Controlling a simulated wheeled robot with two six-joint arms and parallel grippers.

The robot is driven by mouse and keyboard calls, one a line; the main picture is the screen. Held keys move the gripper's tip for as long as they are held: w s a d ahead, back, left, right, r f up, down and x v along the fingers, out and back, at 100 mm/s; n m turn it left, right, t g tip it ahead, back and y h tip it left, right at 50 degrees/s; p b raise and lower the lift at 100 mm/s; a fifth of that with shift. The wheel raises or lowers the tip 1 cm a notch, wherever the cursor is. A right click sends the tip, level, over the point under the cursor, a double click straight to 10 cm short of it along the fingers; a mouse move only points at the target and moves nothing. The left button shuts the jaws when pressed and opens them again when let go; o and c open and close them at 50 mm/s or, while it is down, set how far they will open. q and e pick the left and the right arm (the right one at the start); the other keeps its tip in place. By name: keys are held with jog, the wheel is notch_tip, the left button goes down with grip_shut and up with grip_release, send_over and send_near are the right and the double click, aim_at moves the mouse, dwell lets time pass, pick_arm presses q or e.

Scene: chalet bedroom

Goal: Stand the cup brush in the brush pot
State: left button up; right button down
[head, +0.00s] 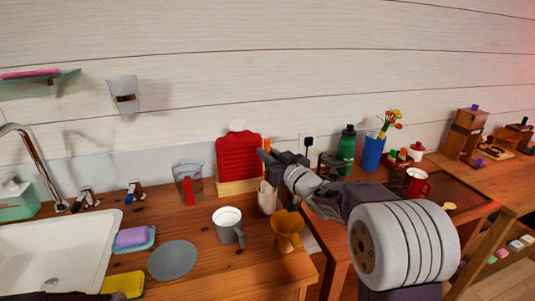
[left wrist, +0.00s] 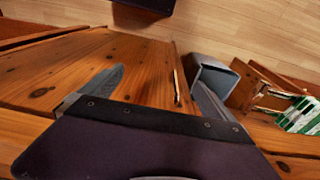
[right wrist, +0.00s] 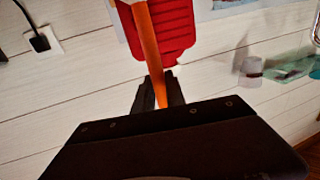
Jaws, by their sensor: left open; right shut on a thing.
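The cup brush (right wrist: 150,50) has an orange stick-like handle, held between the closed fingers of my right gripper (right wrist: 160,92). In the head view a short orange piece of the handle (head: 267,145) shows above the right gripper (head: 268,158). The brush pot (head: 267,199) looks like the cream upright container on the wooden counter, just below that gripper. Whether the brush's lower end is inside or above it, I cannot tell. My left gripper (left wrist: 152,92) is open and empty in the left wrist view, over wooden furniture.
A grey-white mug (head: 229,228) and an orange-brown vessel (head: 288,232) stand close in front of the pot. A red board (head: 239,158) stands behind it, and a clear jug (head: 187,183) at left. A grey disc (head: 172,261) lies near the sink (head: 50,248).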

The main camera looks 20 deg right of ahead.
jog(key=shift+f+b, duration=1.7)
jog(key=shift+f, duration=0.45)
jog(key=c, duration=1.3)
grip_release()
notch_tip(320, 180, up, 5)
jog(key=p, duration=0.2)
jog(key=shift+p, duration=0.35)
jog(key=s+d+r+p, duration=0.4)
jog(key=s+d+r, duration=0.2)
jog(key=s+d, duration=0.2)
jog(key=shift+s, duration=0.3)
